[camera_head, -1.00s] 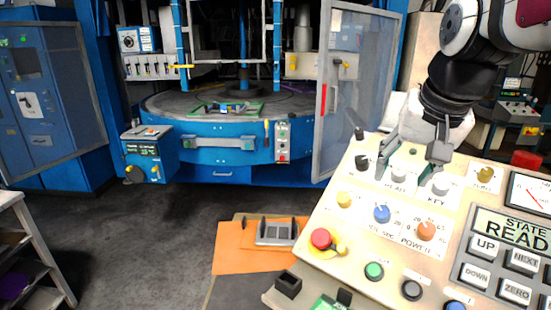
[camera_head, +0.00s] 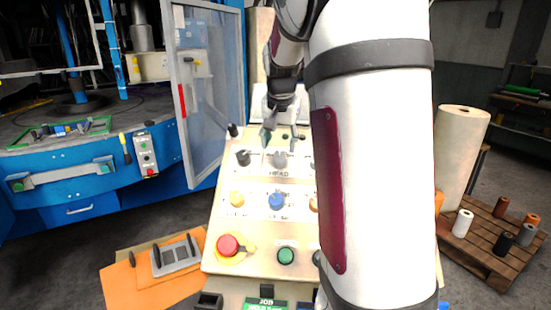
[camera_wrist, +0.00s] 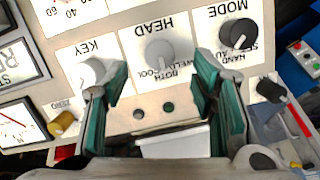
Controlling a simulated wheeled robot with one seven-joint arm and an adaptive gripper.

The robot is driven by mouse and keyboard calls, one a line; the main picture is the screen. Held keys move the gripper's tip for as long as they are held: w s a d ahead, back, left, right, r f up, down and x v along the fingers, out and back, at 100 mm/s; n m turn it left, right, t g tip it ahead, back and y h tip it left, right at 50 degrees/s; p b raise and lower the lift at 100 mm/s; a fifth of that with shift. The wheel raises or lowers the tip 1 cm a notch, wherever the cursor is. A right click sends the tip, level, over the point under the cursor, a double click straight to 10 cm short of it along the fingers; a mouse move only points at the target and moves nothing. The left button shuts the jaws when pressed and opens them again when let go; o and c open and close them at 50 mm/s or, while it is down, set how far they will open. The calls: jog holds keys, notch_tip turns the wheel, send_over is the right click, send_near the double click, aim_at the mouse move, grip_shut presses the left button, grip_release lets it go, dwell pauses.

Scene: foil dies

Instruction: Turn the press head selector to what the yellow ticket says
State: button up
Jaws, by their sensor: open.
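The head selector is a grey knob (camera_wrist: 160,52) under the upside-down printed word HEAD in the wrist view, with small words including BOTH and TOOL by it. It also shows in the head view (camera_head: 280,158) on the sloping cream console. I cannot make out exactly where it points. My gripper (camera_wrist: 160,72) is open, its green-padded fingers on either side of the knob in the picture, with no contact visible. My gripper shows in the head view (camera_head: 279,141) just behind the knob. I see no yellow ticket in either view.
The dark mode knob (camera_wrist: 237,34) and pale key knob (camera_wrist: 92,72) flank the head knob closely. A red emergency button (camera_head: 228,245) and blue knob (camera_head: 276,201) sit nearer on the console. My arm hides the console's right part. A glass door (camera_head: 208,90) stands open behind, left.

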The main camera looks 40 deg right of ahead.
aim_at(279, 158)
jog(key=x, duration=0.7)
jog(key=shift+w+d+f+p, duration=0.1)
jog(key=shift+f+p, duration=0.15)
jog(key=shift+p, duration=0.05)
jog(key=c, duration=1.1)
